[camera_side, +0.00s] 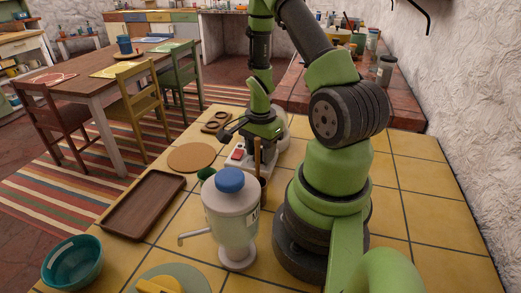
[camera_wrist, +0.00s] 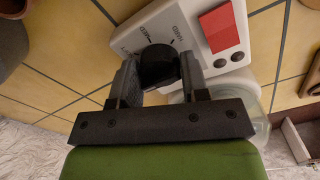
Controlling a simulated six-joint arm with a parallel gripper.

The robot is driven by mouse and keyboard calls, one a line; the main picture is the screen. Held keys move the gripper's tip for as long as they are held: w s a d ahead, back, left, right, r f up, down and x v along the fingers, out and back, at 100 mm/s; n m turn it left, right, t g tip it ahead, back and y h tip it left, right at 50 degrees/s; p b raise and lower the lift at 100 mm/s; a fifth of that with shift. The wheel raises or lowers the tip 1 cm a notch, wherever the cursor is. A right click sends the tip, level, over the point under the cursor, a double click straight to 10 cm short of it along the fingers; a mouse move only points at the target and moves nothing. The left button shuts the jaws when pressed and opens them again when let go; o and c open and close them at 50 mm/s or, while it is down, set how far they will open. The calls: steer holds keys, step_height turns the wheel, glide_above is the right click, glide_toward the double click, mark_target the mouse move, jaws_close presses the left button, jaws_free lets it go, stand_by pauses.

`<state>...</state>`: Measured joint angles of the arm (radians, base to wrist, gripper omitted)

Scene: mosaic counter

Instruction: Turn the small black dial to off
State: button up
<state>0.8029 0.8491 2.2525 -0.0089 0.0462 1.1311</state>
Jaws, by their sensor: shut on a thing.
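The small black dial (camera_wrist: 158,64) sits on a white panel (camera_wrist: 182,22) with printed marks around it; I can read what look like MED and HARD. My gripper (camera_wrist: 160,76) has one finger on each side of the dial and is shut on it. The dial's pointer is not clear, so I cannot tell its setting. In the side view my gripper (camera_side: 262,131) is low over the white device (camera_side: 236,166), and the dial is hidden there. A red rocker switch (camera_wrist: 217,27) and two dark round buttons sit beside the dial on the panel.
A white dispenser with a blue lid (camera_side: 230,180) stands in front of the device. A brown tray (camera_side: 144,204), a round cork mat (camera_side: 192,157) and a teal bowl (camera_side: 72,262) lie to the left.

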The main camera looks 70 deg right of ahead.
steer(key=o, duration=0.9)
step_height(320, 180, up, 10)
steer(key=shift+f, duration=0.1)
steer(key=a+r+n+t, duration=0.2)
steer(key=a+r+n, duration=0.4)
steer(key=s+a+r+n+t+y, duration=0.1)
steer(key=a+r+n+t, duration=0.1)
steer(key=a+r+n, duration=0.4)
steer(key=s+a+r+n+t+y, duration=0.1)
steer(key=a+r+n+t, duration=0.2)
steer(key=a+r+n, duration=0.2)
steer(key=shift+s+a+r+n, duration=0.2)
steer(key=shift+a+n, duration=0.15)
steer(key=shift+a, duration=0.45)
steer(key=shift+s+a+r+n, duration=0.1)
steer(key=shift+a+r+n, duration=0.2)
steer(key=shift+a, duration=0.5)
